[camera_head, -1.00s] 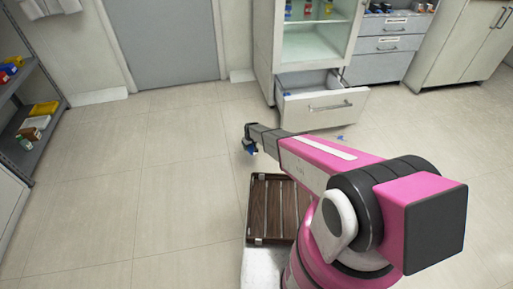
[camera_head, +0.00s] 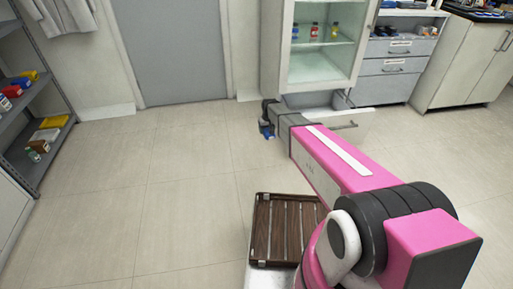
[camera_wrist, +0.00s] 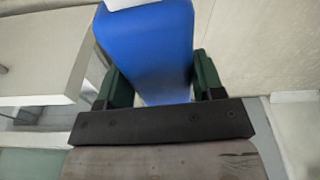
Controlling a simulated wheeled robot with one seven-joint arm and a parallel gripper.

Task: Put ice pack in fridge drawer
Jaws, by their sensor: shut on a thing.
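The blue ice pack (camera_wrist: 155,50) is held between the two dark green fingers of my gripper (camera_wrist: 158,85) in the wrist view. In the head view, my gripper (camera_head: 267,128) shows a small blue bit of the pack (camera_head: 266,131) under it. The fridge drawer (camera_head: 352,122) is pulled out below the glass-fronted fridge, and my arm covers part of its front. My gripper appears just left of the drawer in the head view. In the wrist view, a pale panel that looks like the drawer front (camera_wrist: 40,55) is at the left, apart from the pack.
The fridge (camera_head: 320,62) holds small bottles on a shelf. Grey drawers (camera_head: 393,66) and a cabinet (camera_head: 465,60) stand to its right. A shelf unit (camera_head: 45,115) is at far left. A brown slatted rack (camera_head: 285,228) is near my base. The floor at left is clear.

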